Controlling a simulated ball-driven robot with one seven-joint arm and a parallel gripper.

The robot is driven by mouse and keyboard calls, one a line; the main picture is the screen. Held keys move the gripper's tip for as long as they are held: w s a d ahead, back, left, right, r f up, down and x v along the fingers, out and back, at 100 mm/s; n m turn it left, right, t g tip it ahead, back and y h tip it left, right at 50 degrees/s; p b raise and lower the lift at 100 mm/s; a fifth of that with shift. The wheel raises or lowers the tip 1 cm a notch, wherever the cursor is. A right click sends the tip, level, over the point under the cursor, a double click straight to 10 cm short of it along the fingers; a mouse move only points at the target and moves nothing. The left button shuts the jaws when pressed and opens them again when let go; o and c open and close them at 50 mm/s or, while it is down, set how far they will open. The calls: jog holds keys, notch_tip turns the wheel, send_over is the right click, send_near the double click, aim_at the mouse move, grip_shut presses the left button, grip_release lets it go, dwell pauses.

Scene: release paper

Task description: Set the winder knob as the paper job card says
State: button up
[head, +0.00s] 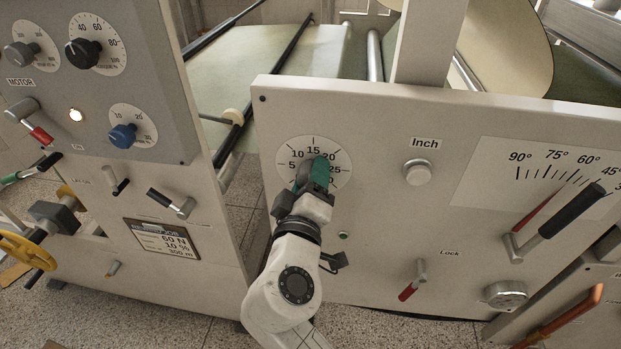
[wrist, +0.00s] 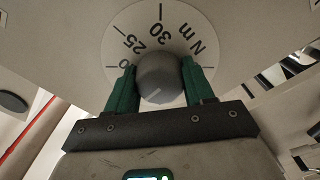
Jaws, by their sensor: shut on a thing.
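My gripper (head: 312,176) is at a white dial (head: 331,151) on the right panel, numbered about 5 to 25 in the head view.
The left panel carries a black knob (head: 83,53), a blue knob (head: 123,135), a grey knob (head: 21,56) and several levers. Right of my gripper are the Inch button (head: 417,172), the Lock lever (head: 412,283) and a black-handled angle lever (head: 571,211).

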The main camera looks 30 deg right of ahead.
jog(key=o, duration=1)
jog(key=shift+o, duration=0.2)
jog(key=b+v, duration=0.2)
jog(key=v, duration=0.9)
jog(key=shift+d+f, duration=0.1)
jog(key=s+d+f+m+g+y, duration=0.1)
jog(key=s+d+f+g+y, duration=0.2)
jog(key=d+f, duration=0.55)
jog(key=s+d+f+m+g+y, duration=0.15)
jog(key=s+d+f+g, duration=0.35)
jog(key=f, duration=0.6)
jog(key=s+f+m+g+y, duration=0.2)
jog(key=s+f+g+y, duration=0.3)
jog(key=s+f, duration=0.5)
jog(key=s+y, duration=0.1)
jog(key=s, duration=0.2)
jog(key=shift+s+f+g, duration=0.25)
jog(key=shift+g, duration=0.05)
